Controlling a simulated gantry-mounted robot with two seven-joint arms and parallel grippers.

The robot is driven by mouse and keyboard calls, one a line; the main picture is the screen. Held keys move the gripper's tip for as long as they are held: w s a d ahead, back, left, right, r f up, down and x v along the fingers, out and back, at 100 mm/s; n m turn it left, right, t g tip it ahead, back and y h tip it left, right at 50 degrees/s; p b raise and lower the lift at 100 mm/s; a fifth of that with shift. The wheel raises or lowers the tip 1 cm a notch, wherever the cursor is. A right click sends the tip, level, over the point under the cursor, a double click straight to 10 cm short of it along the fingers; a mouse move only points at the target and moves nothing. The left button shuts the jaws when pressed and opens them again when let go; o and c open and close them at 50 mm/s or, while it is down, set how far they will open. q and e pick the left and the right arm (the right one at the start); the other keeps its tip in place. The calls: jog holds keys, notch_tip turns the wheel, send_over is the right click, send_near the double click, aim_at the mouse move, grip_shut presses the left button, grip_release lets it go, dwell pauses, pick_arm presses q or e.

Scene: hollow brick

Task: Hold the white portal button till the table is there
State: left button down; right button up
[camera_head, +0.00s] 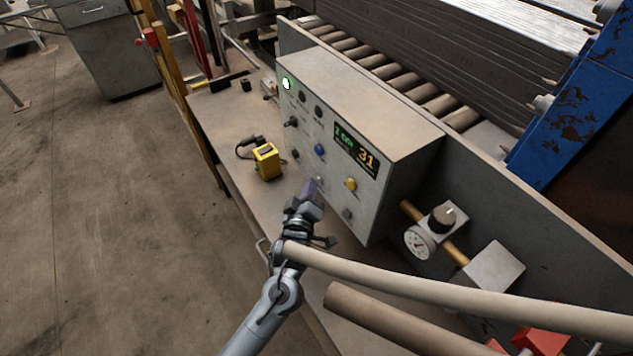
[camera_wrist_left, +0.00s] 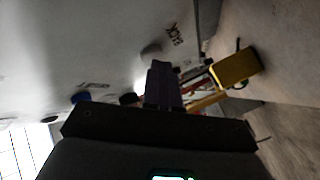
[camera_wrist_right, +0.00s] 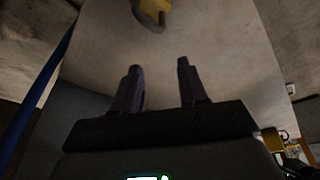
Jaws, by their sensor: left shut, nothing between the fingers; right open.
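The grey control box (camera_head: 335,130) stands on the bench with buttons, knobs and a lit display (camera_head: 357,150) reading 31. A small pale button (camera_head: 320,181), perhaps the white portal button, shows low on its face, partly covered by my left fingertips. My left gripper (camera_head: 311,187) is shut and empty, its tips at the panel; I cannot tell whether they press the button. In the left wrist view its closed fingers (camera_wrist_left: 162,85) point at the panel. My right gripper (camera_wrist_right: 160,85) shows only in its own wrist view, open and empty, below a yellowish part (camera_wrist_right: 152,12).
A blue button (camera_head: 319,150), a yellow button (camera_head: 350,184) and a lit green button (camera_head: 286,83) are on the same panel. A yellow device (camera_head: 267,161) sits left of my left gripper. A gauge (camera_head: 418,242) and large pipes (camera_head: 420,285) are to the right.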

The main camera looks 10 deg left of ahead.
jog(key=shift+r, duration=0.1)
dwell(0.4)
jog(key=shift+r+p, duration=0.3)
jog(key=shift+p, duration=0.1)
pick_arm(q)
jog(key=shift+s+a, duration=0.6)
jog(key=shift+s, duration=0.05)
pick_arm(e)
jog(key=shift+a+r, duration=0.1)
jog(key=shift+r, duration=0.1)
jog(key=shift+r+p, duration=0.4)
jog(key=shift+p, duration=0.2)
pick_arm(q)
jog(key=shift+s+a+p, duration=0.9)
jog(key=shift+s+a, duration=0.75)
jog(key=shift+s, duration=0.15)
pick_arm(e)
jog(key=shift+r, duration=0.9)
